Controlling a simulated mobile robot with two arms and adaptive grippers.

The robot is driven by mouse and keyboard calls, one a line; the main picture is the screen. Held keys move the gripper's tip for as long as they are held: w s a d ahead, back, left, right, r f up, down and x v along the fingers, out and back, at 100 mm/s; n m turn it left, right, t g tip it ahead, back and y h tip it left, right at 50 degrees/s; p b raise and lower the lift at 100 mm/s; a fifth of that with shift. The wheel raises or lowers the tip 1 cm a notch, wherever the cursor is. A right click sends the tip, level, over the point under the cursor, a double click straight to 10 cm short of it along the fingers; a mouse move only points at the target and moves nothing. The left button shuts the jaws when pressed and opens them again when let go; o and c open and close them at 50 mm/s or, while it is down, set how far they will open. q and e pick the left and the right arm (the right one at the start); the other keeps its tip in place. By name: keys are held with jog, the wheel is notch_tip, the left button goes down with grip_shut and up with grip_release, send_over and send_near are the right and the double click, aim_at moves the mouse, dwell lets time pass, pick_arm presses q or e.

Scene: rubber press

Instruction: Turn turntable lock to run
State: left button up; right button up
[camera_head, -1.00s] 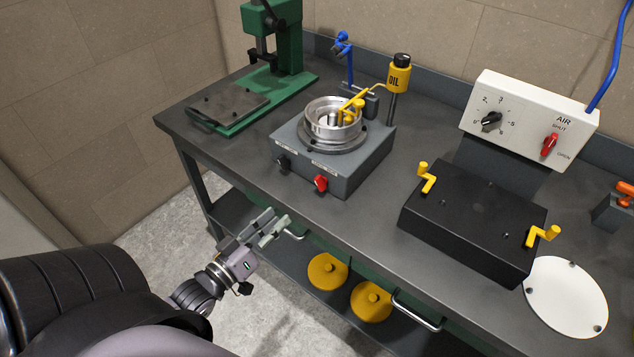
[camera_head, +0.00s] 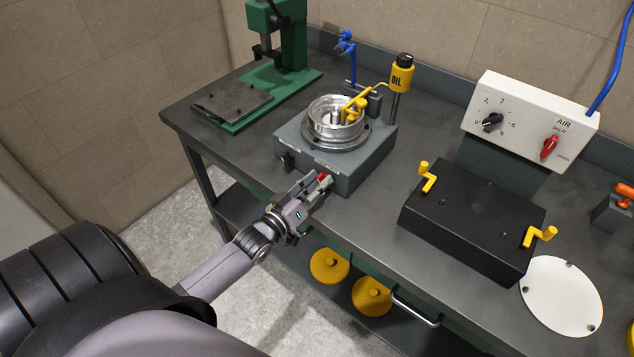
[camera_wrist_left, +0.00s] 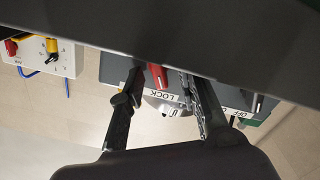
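The turntable box (camera_head: 365,165) is grey and stands on the bench with a round metal turntable (camera_head: 338,120) on top. Its red lock knob (camera_head: 323,177) is on the front face, partly hidden by my left gripper (camera_head: 319,186). In the left wrist view the red knob (camera_wrist_left: 158,76) shows between the two spread fingers of my left gripper (camera_wrist_left: 165,90), beside the word LOCK. The gripper is open at the knob. I cannot tell whether a finger touches it. My right gripper is not in view.
A black knob (camera_head: 287,161) is on the same front face, left of the red one. A yellow oil cup (camera_head: 401,75) stands behind the box. A green press (camera_head: 285,45) is at the back left. A black block (camera_head: 472,222) with yellow handles lies to the right.

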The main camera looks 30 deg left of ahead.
pick_arm(q)
jog(key=shift+c, duration=0.6)
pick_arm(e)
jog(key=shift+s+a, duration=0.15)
pick_arm(q)
jog(key=shift+c, duration=1.3)
grip_shut()
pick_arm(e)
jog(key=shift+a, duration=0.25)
